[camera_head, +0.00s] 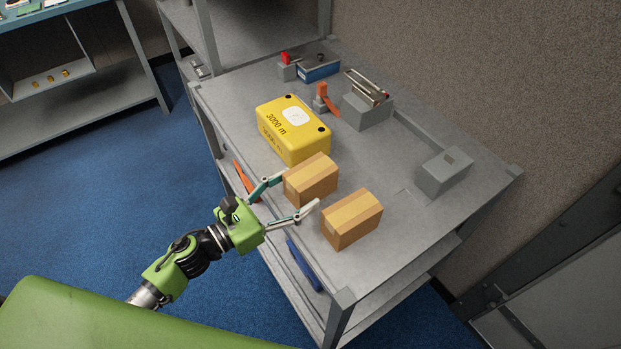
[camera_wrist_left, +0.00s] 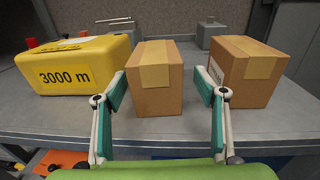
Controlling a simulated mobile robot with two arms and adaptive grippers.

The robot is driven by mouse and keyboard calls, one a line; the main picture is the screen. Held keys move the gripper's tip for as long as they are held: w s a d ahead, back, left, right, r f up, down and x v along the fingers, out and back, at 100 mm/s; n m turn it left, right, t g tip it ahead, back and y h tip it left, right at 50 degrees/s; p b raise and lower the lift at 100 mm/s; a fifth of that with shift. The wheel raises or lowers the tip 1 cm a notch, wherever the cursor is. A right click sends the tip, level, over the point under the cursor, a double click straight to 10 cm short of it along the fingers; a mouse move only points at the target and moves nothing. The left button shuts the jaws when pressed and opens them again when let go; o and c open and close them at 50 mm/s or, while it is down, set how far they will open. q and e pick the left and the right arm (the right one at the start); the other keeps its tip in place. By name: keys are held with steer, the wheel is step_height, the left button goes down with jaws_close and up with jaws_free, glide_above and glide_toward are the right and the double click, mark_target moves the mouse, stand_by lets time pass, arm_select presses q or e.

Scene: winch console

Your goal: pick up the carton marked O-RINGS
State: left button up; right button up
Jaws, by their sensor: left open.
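Two brown cartons with tan tape stand near the table's edge. The first carton (camera_head: 311,182) is beside the yellow case; in the left wrist view it is the middle carton (camera_wrist_left: 156,88). The second carton (camera_head: 350,222) is to its right, and it is the right carton (camera_wrist_left: 252,78) in the left wrist view. A white label shows on that one's left side, too slanted to read; I cannot read O-RINGS on either. My left gripper (camera_head: 299,191) is open and empty, its fingers spread towards either side of the first carton; they also show in the left wrist view (camera_wrist_left: 160,88).
A yellow case (camera_head: 292,132) marked 3000 m stands just left of the first carton. Grey fixtures, a blue box (camera_head: 318,69) and an orange-handled part (camera_head: 327,99) stand farther back on the grey table (camera_head: 395,240). Bare tabletop lies right of the cartons.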

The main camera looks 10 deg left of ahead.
mark_target(311, 180)
arm_select(q)
steer(key=p+x, duration=0.2)
steer(key=x, duration=0.2)
steer(key=shift+w, duration=0.35)
steer(key=shift+w+d+f, duration=0.1)
steer(key=shift+w+d, duration=0.05)
steer(key=shift+w, duration=0.05)
steer(key=shift+c, duration=0.5)
steer(key=c, duration=1.3)
steer(key=shift+o, duration=0.2)
